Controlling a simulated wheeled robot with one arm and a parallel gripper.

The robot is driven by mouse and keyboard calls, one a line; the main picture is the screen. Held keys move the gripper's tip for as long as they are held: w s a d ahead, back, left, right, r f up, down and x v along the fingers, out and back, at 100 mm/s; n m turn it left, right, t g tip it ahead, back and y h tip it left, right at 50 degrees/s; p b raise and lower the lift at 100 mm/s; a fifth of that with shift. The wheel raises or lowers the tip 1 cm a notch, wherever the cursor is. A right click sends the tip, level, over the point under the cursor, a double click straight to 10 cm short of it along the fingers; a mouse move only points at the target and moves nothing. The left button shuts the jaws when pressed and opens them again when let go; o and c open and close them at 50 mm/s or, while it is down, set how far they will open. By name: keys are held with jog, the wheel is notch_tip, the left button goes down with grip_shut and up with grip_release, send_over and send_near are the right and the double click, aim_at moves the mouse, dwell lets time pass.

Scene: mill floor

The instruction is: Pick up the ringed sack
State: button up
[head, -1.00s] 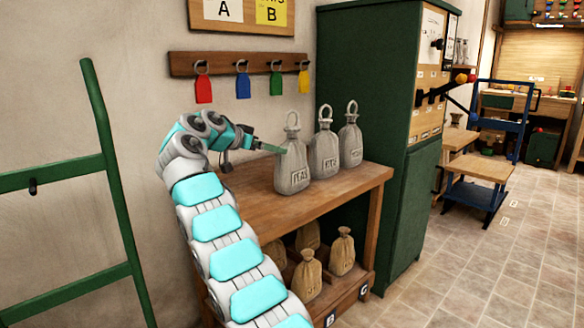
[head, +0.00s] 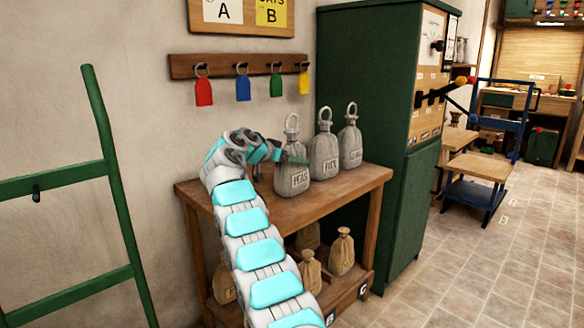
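Three grey sacks, each with a ring on top, stand upright in a row on the wooden bench (head: 330,204). The left grey sack (head: 294,182) is labelled PEAS, and its ring (head: 291,122) stands up clear. The middle grey sack (head: 324,158) and the right grey sack (head: 350,148) stand close behind it to the right, their labels hard to read. My gripper (head: 294,159) points right, and its fingertip overlaps the upper part of the PEAS sack, below the ring. I cannot tell whether it touches the sack, or whether the fingers are open.
Several brown tied sacks, one of them here (head: 342,252), sit on the lower shelf, partly behind my arm. A green cabinet (head: 380,120) stands right of the bench. A green rail frame (head: 110,160) is at left. Coloured tags hang from a wall rack (head: 220,65).

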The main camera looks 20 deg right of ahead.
grip_shut()
dwell(0.8)
